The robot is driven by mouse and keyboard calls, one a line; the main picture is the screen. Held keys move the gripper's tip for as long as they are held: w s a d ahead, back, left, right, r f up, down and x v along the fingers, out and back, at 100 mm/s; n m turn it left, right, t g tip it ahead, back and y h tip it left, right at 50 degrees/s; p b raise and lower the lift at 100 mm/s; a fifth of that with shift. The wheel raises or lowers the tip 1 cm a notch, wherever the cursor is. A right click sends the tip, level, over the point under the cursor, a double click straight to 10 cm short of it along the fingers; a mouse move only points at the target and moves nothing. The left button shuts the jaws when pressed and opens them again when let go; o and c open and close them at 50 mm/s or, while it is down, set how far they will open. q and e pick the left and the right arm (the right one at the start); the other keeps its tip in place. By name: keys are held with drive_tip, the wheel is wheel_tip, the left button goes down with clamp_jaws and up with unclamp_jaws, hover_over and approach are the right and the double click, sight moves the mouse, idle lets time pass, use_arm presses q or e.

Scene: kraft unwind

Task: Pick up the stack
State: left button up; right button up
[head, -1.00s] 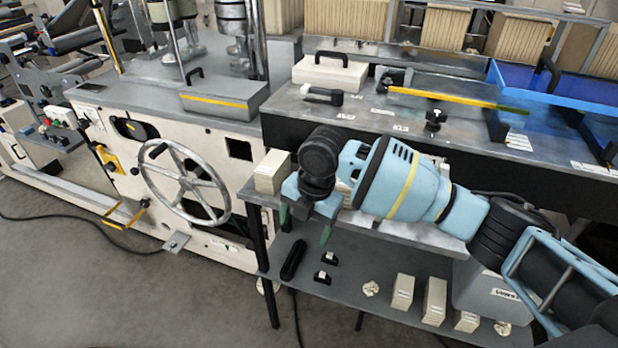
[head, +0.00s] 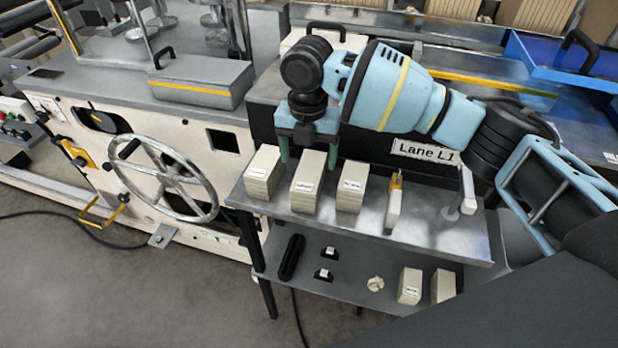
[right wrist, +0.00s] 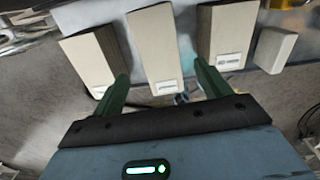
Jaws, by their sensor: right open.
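Three cream stacks of blocks or cards stand in a row on the upper grey shelf: a left stack (head: 263,173), a middle stack (head: 307,183) and a right stack (head: 351,187). My right gripper (head: 308,157) is open, its green fingers pointing down over the middle stack, one to each side. In the right wrist view, the middle stack (right wrist: 156,45) lies between the spread fingers of the gripper (right wrist: 162,86), with the neighbouring stacks (right wrist: 90,60) and (right wrist: 229,35) close outside. No contact is visible. My left gripper is not in view.
The upper shelf (head: 425,225) also holds a yellow-topped item (head: 394,200) and a grey-white handled tool (head: 462,195). Small blocks (head: 410,286) and a black oblong item (head: 292,257) are on the lower shelf. A handwheel machine (head: 170,180) stands at left.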

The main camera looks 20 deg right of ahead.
sight(310, 170)
drive_tip(key=shift+w+f, duration=0.15)
drive_tip(key=shift+f, duration=0.65)
drive_tip(key=shift+d+f, duration=0.1)
drive_tip(key=shift+f, duration=0.2)
drive_tip(key=shift+d+f, duration=0.1)
drive_tip(key=shift+f, duration=2.2)
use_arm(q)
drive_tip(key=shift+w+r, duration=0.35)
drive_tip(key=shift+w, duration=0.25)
use_arm(e)
drive_tip(key=shift+c, duration=0.5)
